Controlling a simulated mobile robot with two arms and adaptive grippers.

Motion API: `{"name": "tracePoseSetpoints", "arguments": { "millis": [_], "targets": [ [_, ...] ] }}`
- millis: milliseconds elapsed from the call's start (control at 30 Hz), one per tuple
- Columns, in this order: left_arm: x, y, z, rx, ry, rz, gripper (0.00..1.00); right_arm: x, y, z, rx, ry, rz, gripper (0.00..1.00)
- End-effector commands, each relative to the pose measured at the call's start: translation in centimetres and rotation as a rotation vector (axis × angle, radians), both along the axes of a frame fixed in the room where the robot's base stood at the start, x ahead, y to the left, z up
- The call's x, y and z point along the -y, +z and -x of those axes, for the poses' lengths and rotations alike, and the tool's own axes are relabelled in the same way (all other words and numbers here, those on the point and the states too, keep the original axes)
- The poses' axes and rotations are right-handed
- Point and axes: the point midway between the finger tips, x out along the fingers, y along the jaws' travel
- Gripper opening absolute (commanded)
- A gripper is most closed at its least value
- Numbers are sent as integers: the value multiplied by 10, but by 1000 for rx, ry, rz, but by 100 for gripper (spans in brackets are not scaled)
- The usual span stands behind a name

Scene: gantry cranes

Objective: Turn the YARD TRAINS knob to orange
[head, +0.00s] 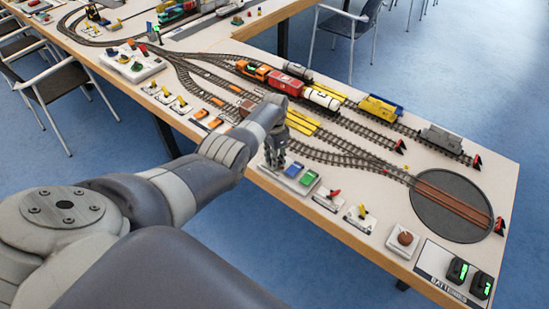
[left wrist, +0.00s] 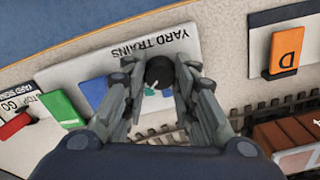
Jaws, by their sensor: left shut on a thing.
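The YARD TRAINS panel (left wrist: 92,64) is a white plate, lettered upside down in the left wrist view. Its dark round knob (left wrist: 159,71) is between the fingertips of my left gripper (left wrist: 156,78), which is shut on it. A pale pointer mark shows at the knob's lower edge, with a teal patch just below it. No orange mark shows beside the knob; the fingers hide part of its surroundings. In the head view my left gripper (head: 273,157) points down at the table's front edge, and the knob is hidden there. My right gripper is in neither view.
A blue block (left wrist: 94,91) and a green block (left wrist: 62,107) stand close beside the left finger. Tracks and train cars (head: 285,82) lie behind the gripper.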

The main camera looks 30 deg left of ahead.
Motion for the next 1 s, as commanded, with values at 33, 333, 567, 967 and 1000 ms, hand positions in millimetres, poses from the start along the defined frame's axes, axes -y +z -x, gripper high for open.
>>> {"name": "tracePoseSetpoints", "arguments": {
  "millis": [33, 333, 567, 967, 1000],
  "targets": [
    [0, -1, 1, -2, -44, -1, 2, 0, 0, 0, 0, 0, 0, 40],
    [-1, -1, 1, -1, -286, 0, 2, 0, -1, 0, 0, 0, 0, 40],
    [0, 0, 0, -1, -408, 0, 2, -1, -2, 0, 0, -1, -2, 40],
    [0, 0, 0, 0, -479, 0, 2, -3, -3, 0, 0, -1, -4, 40],
    [0, 0, 0, 0, -479, 0, 2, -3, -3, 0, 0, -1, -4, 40]
  ]
}}
